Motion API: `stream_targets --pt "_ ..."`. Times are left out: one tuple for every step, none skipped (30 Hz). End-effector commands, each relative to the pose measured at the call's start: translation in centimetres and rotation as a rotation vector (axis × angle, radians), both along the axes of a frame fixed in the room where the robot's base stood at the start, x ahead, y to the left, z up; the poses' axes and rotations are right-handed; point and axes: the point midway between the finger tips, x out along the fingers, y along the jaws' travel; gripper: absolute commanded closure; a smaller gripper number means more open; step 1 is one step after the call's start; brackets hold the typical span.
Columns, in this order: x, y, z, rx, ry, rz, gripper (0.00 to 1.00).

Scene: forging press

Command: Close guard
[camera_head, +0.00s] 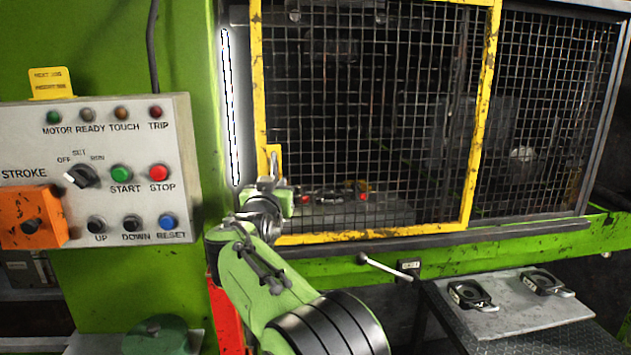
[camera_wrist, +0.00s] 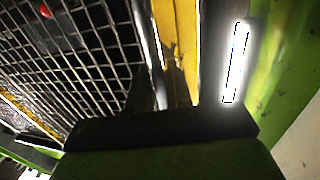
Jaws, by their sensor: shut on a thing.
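The guard is a yellow-framed wire mesh panel (camera_head: 372,239) across the front of the press, in the head view. A yellow handle (camera_head: 274,158) sits low on that left post. My gripper (camera_head: 270,183) is at the handle and shut on it; the fingertips are partly hidden. In the wrist view the yellow guard post (camera_wrist: 178,40) rises just beyond my dark gripper (camera_wrist: 165,98), with the mesh on the left.
A control panel (camera_head: 100,140) with buttons is on the green column (camera_head: 190,60) at left. A lit strip (camera_head: 231,105) runs beside the guard. A fixed mesh panel (camera_head: 550,100) is at right. A lever (camera_head: 385,266) and a side table (camera_head: 510,315) are below right.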

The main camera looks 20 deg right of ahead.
Motion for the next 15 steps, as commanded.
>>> stream_targets --pt "0.5 1.7 0.1 0.001 0.007 0.01 1.0" --pt "0.7 2.4 0.1 0.001 0.008 0.01 1.0" --pt "1.0 3.2 0.1 0.001 0.007 0.009 1.0" --pt "1.1 3.8 0.1 0.001 0.007 0.008 1.0" --pt "1.3 4.3 0.1 0.001 0.006 0.007 1.0" --pt "1.5 4.9 0.1 0.001 0.006 0.007 1.0" --pt "1.6 5.3 0.1 0.001 0.006 0.006 1.0" --pt "1.7 5.7 0.1 0.001 0.005 0.005 1.0" --pt "1.8 6.1 0.1 0.001 0.005 0.005 1.0" --pt "1.9 6.3 0.0 0.001 0.005 0.004 1.0" --pt "2.0 6.6 0.1 0.001 0.005 0.004 1.0" --pt "2.0 6.8 0.1 0.001 0.004 0.003 1.0" --pt "2.1 7.0 0.0 0.001 0.005 0.002 1.0" --pt "2.1 7.1 0.0 0.001 0.005 0.002 1.0" --pt "2.2 7.2 0.0 0.001 0.005 0.002 1.0"
